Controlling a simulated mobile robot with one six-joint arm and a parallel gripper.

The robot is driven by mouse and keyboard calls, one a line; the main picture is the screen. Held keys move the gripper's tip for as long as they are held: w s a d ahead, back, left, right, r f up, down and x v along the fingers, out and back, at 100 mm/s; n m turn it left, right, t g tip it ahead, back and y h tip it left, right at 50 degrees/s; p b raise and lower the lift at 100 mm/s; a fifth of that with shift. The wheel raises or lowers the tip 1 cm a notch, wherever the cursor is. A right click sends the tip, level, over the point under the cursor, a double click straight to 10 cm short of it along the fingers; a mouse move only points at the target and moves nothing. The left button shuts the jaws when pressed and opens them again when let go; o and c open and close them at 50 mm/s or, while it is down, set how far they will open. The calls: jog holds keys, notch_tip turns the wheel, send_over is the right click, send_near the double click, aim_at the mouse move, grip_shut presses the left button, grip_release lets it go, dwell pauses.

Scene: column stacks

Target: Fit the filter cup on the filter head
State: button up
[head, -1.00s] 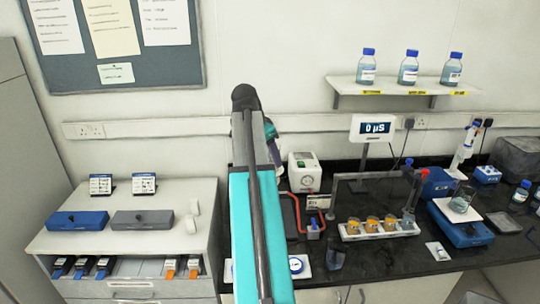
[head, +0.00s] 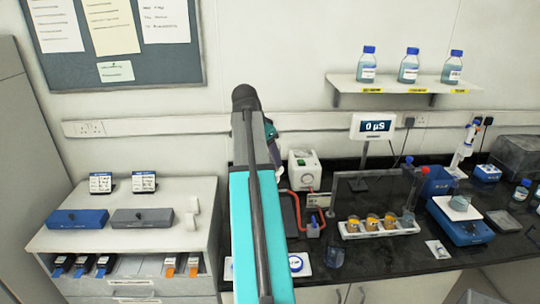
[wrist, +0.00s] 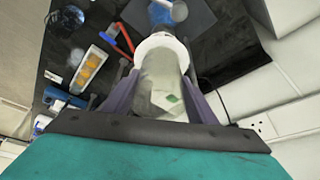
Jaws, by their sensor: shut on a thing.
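In the wrist view, my gripper (wrist: 161,72) has its purple fingers on both sides of a pale, translucent cup, which I take to be the filter cup (wrist: 160,85). The cup has a wide white rim at its far end and a small green mark on its side. The gripper is shut on it. In the head view, my arm covers most of the gripper (head: 274,143), and the cup and filter head cannot be made out.
A white pump box (head: 304,170) with a red tube stands on the black bench behind and right of the arm. A white rack (head: 352,235) with orange-filled cups and a blue balance (head: 466,229) stand further right. A drawer cabinet (head: 120,241) stands left.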

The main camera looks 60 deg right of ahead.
jog(key=shift+f, duration=0.1)
dwell(0.5)
jog(key=o, duration=1.6)
jog(key=shift+c, duration=0.2)
jog(key=shift+s, duration=0.1)
notch_tip(320, 180, up, 9)
jog(key=p, duration=0.4)
dwell(0.4)
dwell(0.7)
